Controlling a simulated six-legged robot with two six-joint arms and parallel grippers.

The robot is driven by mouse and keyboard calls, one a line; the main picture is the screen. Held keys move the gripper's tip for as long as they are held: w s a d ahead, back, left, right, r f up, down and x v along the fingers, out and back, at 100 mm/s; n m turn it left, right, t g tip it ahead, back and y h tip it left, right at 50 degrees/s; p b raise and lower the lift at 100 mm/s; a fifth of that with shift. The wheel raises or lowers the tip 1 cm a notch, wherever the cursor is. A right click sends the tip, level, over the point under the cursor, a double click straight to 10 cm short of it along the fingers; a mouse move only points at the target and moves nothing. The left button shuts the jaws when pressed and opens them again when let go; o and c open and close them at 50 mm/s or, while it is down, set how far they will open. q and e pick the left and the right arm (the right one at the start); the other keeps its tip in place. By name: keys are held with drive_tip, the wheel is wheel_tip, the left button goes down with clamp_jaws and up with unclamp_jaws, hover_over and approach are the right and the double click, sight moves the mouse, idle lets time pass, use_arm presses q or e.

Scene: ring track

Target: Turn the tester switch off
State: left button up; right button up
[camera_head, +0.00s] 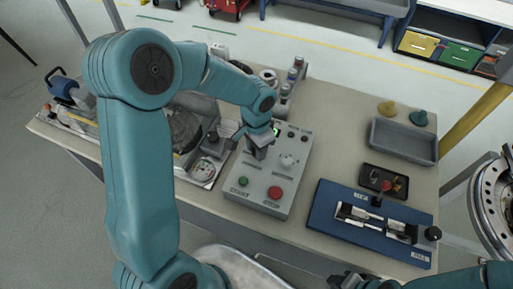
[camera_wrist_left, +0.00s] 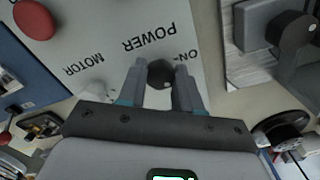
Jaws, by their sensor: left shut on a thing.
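The grey tester box (camera_head: 258,190) stands in the middle of the bench, with a red button (camera_head: 275,192), a green button (camera_head: 243,182) and a pale knob (camera_head: 288,160) on its top. A small green light (camera_head: 276,131) shows near its back edge. My left gripper (camera_head: 256,150) reaches down onto the panel and hides the switch in the head view. In the left wrist view, its fingers are shut on the dark switch knob (camera_wrist_left: 160,73), between the printed words POWER and ON. Part of my right gripper (camera_head: 352,281) shows at the bottom edge; its fingers are unclear.
A blue board (camera_head: 325,222) with a metal fixture lies to the right of the tester, below a small black tray (camera_head: 370,184). A grey bin (camera_head: 403,142) stands at the back right. Equipment with a dark round disc (camera_head: 184,130) crowds the left side.

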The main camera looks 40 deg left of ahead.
use_arm(q)
drive_tip(key=m, duration=0.6)
drive_tip(key=shift+w+r, duration=0.15)
drive_tip(key=shift+r, duration=0.05)
drive_tip(key=shift+a, duration=0.1)
idle(0.4)
drive_tip(key=o, duration=1)
drive_tip(key=shift+f, duration=0.1)
drive_tip(key=shift+o, duration=0.2)
wheel_tip(320, 180, up, 16)
drive_tip(key=shift+r, duration=0.2)
drive_tip(key=shift+s, duration=0.25)
